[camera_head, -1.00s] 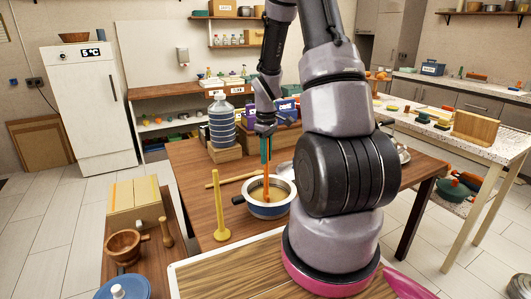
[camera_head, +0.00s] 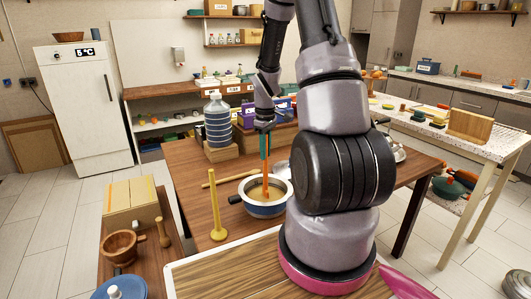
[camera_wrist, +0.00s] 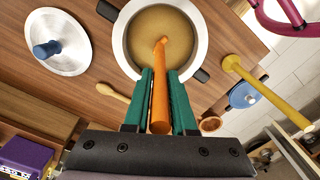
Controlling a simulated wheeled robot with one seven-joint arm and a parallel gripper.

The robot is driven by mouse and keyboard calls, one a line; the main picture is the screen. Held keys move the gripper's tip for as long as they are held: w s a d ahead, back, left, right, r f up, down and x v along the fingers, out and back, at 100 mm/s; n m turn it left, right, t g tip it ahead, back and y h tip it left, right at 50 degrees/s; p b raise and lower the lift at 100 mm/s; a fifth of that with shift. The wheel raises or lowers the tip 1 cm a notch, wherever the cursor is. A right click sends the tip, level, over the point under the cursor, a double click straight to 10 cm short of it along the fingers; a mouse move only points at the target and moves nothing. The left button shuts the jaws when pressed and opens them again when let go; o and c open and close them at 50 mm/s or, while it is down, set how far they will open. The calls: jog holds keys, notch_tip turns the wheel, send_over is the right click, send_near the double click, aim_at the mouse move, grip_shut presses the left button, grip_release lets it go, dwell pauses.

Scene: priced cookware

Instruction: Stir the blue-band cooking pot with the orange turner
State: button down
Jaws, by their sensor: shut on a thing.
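The blue-band cooking pot (camera_head: 265,207) stands on the wooden table and holds a brownish liquid. It also shows in the wrist view (camera_wrist: 120,45), with a dark handle on either side. My gripper (camera_head: 264,130) is above the pot, its green fingers (camera_wrist: 160,98) shut on the orange turner. The turner (camera_head: 265,178) points down, and its lower end is in the liquid inside the pot. In the wrist view the turner (camera_wrist: 160,105) runs from between the fingers to the middle of the liquid; its tip is hidden there.
A yellow upright holder (camera_head: 217,210) stands left of the pot. A wooden spoon (camera_head: 225,178) lies behind it. A lid with a blue knob (camera_wrist: 60,42) lies beside the pot. A blue-striped bottle (camera_head: 218,122) stands on a wooden block at the back.

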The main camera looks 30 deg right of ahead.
jog(key=shift+r, duration=4.05)
jog(key=shift+r, duration=2.5)
jog(key=shift+s, duration=0.15)
